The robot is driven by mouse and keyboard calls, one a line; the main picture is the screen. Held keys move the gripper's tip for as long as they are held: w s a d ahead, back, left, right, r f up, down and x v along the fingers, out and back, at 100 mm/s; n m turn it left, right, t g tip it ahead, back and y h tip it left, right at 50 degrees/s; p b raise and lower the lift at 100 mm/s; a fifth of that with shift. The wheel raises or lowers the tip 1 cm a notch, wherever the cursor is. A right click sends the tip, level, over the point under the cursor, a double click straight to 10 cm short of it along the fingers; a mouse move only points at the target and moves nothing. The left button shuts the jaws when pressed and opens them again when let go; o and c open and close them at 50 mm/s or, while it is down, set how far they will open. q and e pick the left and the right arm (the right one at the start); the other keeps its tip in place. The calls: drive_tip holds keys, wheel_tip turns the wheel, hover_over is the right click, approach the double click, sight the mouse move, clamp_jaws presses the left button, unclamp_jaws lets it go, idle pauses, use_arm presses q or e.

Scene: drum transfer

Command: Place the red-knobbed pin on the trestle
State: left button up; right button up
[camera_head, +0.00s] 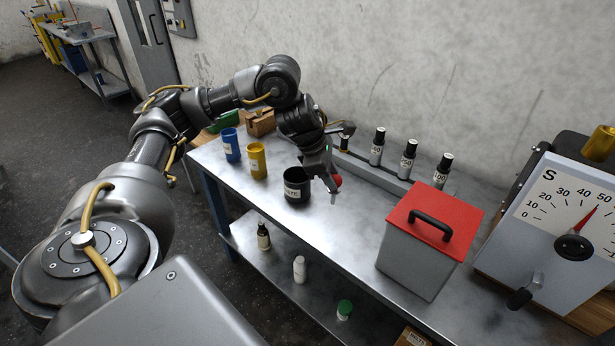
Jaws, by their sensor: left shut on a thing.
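My left gripper (331,184) hangs over the steel bench, just right of the black cup (297,185). Most of the pin is hidden by the fingers or too small to make out. I cannot pick out the trestle for sure. A low grey rail (396,186) runs along the back of the bench, behind the gripper, with labelled black-and-grey cylinders on or beside it. My right gripper is not in view.
Blue (231,145) and yellow (257,161) cups stand left of the black one. A grey box with a red lid (433,216) and a dial scale (560,220) stand to the right. Bare bench top (345,225) lies between the black cup and the box. Bottles stand on the lower shelf.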

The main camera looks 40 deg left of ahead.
use_arm(q)
drive_tip(key=w+a+f, duration=0.3)
drive_tip(key=a+f, duration=0.2)
drive_tip(key=f, duration=0.1)
drive_tip(key=w+a+f+p, duration=0.1)
drive_tip(key=w+a+f, duration=0.2)
drive_tip(key=a+f, duration=0.3)
drive_tip(key=shift+w+f, duration=0.3)
drive_tip(key=shift+f, duration=0.1)
drive_tip(key=o, duration=1)
drive_tip(key=shift+r, duration=0.1)
